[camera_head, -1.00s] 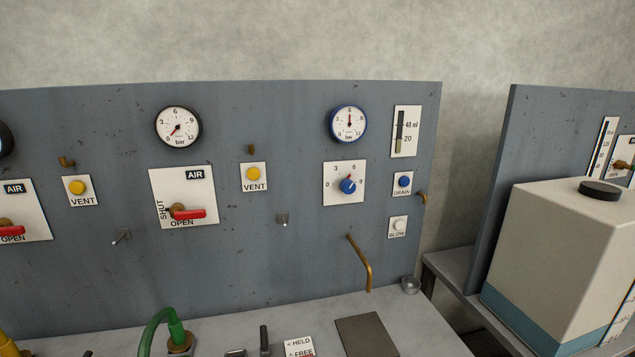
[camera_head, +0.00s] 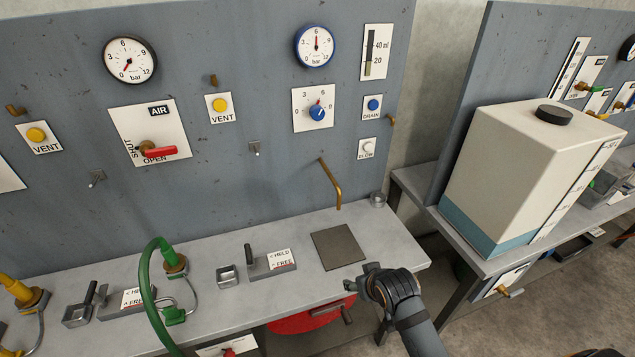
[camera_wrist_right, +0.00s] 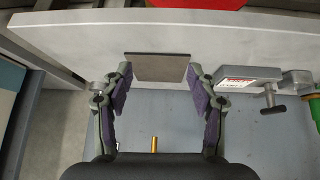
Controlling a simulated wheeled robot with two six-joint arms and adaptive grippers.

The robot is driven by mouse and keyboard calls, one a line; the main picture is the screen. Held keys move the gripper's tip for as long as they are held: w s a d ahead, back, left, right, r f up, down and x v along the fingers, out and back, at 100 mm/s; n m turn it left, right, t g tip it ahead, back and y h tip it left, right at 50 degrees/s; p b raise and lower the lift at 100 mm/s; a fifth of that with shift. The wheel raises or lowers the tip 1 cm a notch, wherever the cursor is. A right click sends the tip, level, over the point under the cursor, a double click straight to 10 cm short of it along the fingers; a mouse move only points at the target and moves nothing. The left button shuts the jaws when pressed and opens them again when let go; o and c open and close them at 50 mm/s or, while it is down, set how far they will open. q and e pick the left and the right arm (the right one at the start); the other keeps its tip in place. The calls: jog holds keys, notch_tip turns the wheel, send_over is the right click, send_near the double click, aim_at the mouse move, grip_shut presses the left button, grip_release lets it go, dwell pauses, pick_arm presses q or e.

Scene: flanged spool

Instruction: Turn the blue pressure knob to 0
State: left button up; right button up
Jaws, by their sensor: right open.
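The blue pressure knob (camera_head: 318,113) sits on a white scale plate (camera_head: 299,122) marked 0, 3 and 6 on the grey panel. Its red pointer is up, around between 3 and 6. The blue-rimmed gauge (camera_head: 315,46) above it has its needle straight up at 6. My right gripper (camera_head: 362,279) is over the front edge of the bench, below the knob and well apart from it. In the right wrist view this gripper (camera_wrist_right: 158,78) is open and empty, its two fingers spread wide. My left gripper does not show.
A bent brass pipe (camera_head: 331,184) sticks out below the knob, above a dark square plate (camera_head: 339,247). Drain (camera_head: 373,104) and white (camera_head: 367,147) buttons sit right of the knob. A green hose (camera_head: 146,285) stands at left. A large tank (camera_head: 519,170) stands at right.

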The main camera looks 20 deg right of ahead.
jog(key=w+r+m+t, duration=0.2)
jog(key=w+r+t, duration=0.5)
jog(key=w+r, duration=1.1)
jog(key=t+y, duration=0.1)
jog(key=t, duration=0.3)
send_near(319, 115)
jog(key=shift+m, duration=0.3)
jog(key=w+p, duration=0.1)
jog(key=w, duration=0.4)
jog(key=w+p, duration=0.2)
jog(key=w, duration=0.3)
jog(key=shift+w+a, duration=0.2)
jog(key=shift+w, duration=0.2)
jog(key=shift+c, duration=0.4)
jog(key=c, duration=1.1)
